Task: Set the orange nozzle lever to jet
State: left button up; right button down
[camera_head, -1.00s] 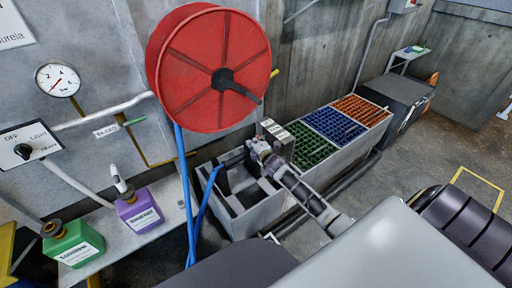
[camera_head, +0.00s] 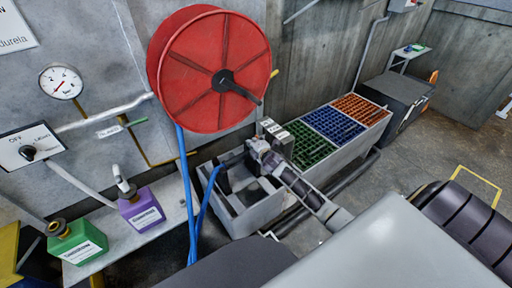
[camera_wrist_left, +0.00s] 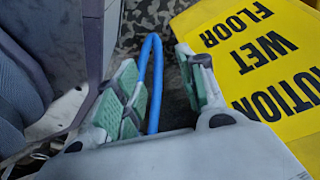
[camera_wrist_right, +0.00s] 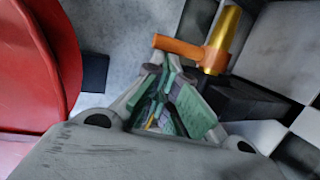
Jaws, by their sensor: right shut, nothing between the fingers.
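The orange lever (camera_wrist_right: 180,47) shows in the right wrist view, joined to a brass-coloured nozzle part (camera_wrist_right: 222,40) that points upward. The lever lies crosswise, its free end toward the left. My right gripper (camera_wrist_right: 165,105) is shut and empty, its tips just below the lever; I cannot tell whether they touch it. In the head view my right gripper (camera_head: 257,148) is over the grey trough, beside a small labelled box; the lever is too small or hidden to make out there. My left gripper (camera_wrist_left: 160,95) is open, with a blue hose (camera_wrist_left: 155,75) visible between its fingers; I cannot tell their distance.
A red hose reel (camera_head: 210,70) hangs above the grey trough (camera_head: 258,218). Green, blue and orange crates (camera_head: 335,122) stand behind. Green (camera_head: 77,245) and purple (camera_head: 141,212) bottles stand on a shelf at left. A yellow wet-floor sign (camera_wrist_left: 255,50) is near my left gripper.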

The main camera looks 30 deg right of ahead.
jog(key=shift+d, duration=0.1)
jog(key=shift+w+p, duration=0.1)
jog(key=shift+p, duration=0.5)
pick_arm(q)
jog(key=s, duration=0.1)
jog(key=s+a+f, duration=0.1)
jog(key=shift+s+a+f, duration=0.15)
jog(key=shift+s+a, duration=0.1)
jog(key=shift+s, duration=0.05)
jog(key=shift+a, duration=0.2)
pick_arm(e)
jog(key=shift+g, duration=0.3)
jog(key=shift+p, duration=0.4)
jog(key=shift+w+p, duration=0.15)
jog(key=shift+p, duration=0.45)
jog(key=shift+w+g, duration=0.1)
jog(key=shift+g, duration=0.2)
pick_arm(q)
jog(key=shift+g, duration=0.3)
jog(key=s, duration=0.1)
jog(key=s+a, duration=0.2)
jog(key=s, duration=0.1)
jog(key=shift+s+a+f+p, duration=0.1)
jog(key=shift+f+p, duration=0.2)
jog(key=shift+f, duration=0.05)
jog(key=shift+s+a+p, duration=0.15)
jog(key=shift+a+p, duration=0.15)
